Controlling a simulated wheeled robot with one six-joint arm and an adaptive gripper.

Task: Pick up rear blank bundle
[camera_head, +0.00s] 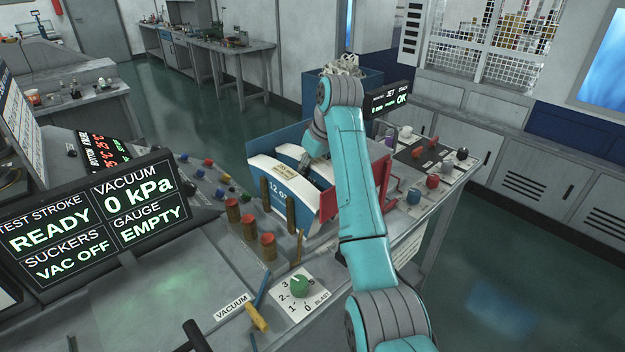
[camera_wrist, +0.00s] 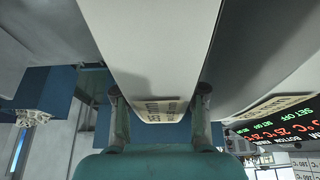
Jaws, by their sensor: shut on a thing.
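The rear blank bundle (camera_head: 289,150), white with a curved top edge, stands behind the front one in the head view, partly hidden by my arm. In the wrist view the held bundle (camera_wrist: 155,45) fills the middle, with a printed label at its near end. My gripper (camera_wrist: 160,94) has one finger on each side of it and is shut on it. In the head view my gripper (camera_head: 308,160) reaches down at the rear bundle. The front blank bundle (camera_head: 278,190), white and blue with "12 oz" lettering, stands just in front.
Wooden posts (camera_head: 291,212) and red-topped pegs (camera_head: 268,246) stand in front of the bundles. A red panel (camera_head: 383,180) is to the right. A display (camera_head: 95,215) reads vacuum 0 kPa, gauge empty. A blue bin (camera_head: 368,80) stands behind.

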